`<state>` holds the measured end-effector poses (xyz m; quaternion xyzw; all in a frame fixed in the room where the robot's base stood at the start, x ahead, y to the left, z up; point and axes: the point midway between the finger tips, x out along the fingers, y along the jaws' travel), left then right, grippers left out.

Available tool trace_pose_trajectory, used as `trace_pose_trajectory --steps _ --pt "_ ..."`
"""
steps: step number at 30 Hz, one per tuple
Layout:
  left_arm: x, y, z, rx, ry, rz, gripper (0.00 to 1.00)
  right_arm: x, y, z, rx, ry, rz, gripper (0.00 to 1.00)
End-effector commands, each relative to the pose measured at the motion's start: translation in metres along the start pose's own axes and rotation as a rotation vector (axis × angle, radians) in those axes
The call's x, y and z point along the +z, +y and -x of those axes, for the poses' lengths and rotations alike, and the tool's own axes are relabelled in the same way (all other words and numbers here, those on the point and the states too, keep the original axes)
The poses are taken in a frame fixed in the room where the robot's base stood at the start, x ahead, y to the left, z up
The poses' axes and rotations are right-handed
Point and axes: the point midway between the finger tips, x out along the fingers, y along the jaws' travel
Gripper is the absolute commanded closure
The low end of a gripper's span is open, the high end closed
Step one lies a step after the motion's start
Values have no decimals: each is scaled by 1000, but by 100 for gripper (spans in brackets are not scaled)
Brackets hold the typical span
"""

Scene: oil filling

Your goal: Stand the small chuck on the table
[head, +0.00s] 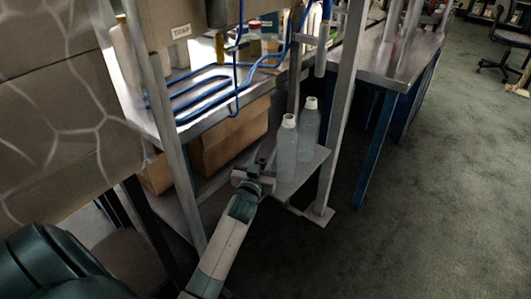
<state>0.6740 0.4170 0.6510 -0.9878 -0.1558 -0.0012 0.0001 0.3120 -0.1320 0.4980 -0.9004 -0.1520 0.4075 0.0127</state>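My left gripper (260,167) is at the front edge of a low metal shelf, just left of two bottles. A small dark piece shows at its tip. I cannot tell whether this is the small chuck or part of the gripper, nor whether the fingers are open or shut. I cannot make out the small chuck anywhere else. A metal-topped table (375,62) with blue legs stands at the upper right. My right gripper is not in view.
Two translucent bottles with pale caps, a front one (287,150) and a rear one (309,128), stand upright on the low shelf (302,172). Cardboard boxes (230,138) sit left of them. A metal post (345,105) rises right of the bottles. Open carpet (430,190) lies right.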

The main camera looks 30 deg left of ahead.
Motion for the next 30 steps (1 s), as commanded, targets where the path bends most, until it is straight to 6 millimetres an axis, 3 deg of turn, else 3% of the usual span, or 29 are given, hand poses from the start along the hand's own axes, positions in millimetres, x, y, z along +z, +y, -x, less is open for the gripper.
trace_pose_trajectory --steps 18,24,30 --pt "0 0 97 0 0 2 68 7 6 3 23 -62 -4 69" --pt "0 0 112 -1 0 0 68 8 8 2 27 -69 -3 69" --pt "0 0 114 0 0 0 68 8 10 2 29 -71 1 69"
